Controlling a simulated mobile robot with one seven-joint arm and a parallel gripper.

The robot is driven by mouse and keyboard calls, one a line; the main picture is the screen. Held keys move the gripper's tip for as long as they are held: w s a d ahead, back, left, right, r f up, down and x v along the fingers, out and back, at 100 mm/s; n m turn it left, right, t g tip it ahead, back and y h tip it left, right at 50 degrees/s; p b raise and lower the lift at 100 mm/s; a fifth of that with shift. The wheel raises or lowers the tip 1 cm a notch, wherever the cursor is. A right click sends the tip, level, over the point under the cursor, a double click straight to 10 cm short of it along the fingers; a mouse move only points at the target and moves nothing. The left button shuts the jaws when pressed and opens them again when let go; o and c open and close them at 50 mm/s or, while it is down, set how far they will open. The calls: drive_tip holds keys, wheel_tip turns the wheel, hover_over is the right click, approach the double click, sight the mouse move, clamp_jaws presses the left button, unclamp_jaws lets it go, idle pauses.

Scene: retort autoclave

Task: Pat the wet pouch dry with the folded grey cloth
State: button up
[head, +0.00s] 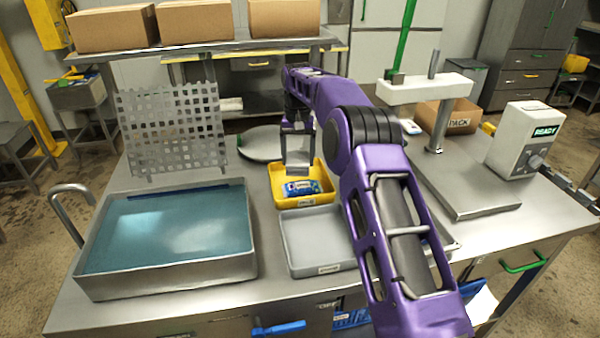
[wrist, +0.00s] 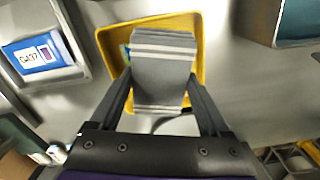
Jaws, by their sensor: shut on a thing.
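My gripper (head: 298,135) is shut on the folded grey cloth (wrist: 163,70), which hangs as a striped grey block between the fingers. The cloth (head: 298,160) also shows in the head view, above the yellow tray (head: 276,188). The blue pouch (head: 302,188) lies in that yellow tray, just below and in front of the cloth. A gap between cloth and pouch is hard to judge. In the wrist view the cloth hides most of the pouch; only a small blue-green edge (wrist: 125,50) shows. Wetness on the pouch cannot be made out.
A grey tray (head: 318,268) stands in front of the yellow one. A water-filled basin (head: 95,285) is at the left, with a perforated plate (head: 170,130) behind it. A white-topped press (head: 425,88) and a READY box (head: 525,140) stand at the right.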

sight(306, 184)
drive_tip(key=shift+t, duration=0.5)
drive_tip(key=shift+w+d+f+b, duration=0.1)
drive_tip(key=shift+d+f+b, duration=0.3)
drive_tip(key=shift+f+b, duration=0.65)
drive_tip(key=shift+s+d+f+b, duration=0.1)
drive_tip(key=shift+d+f+b, duration=0.25)
drive_tip(key=shift+f+b, duration=0.75)
drive_tip(key=shift+w+d+f+b, duration=0.1)
drive_tip(key=shift+d+f+b, duration=0.3)
drive_tip(key=shift+f+b, duration=0.65)
drive_tip(key=shift+r, duration=0.2)
drive_tip(key=shift+f, duration=0.15)
drive_tip(key=shift+f+p, duration=0.4)
drive_tip(key=shift+p, duration=0.75)
idle(2.8)
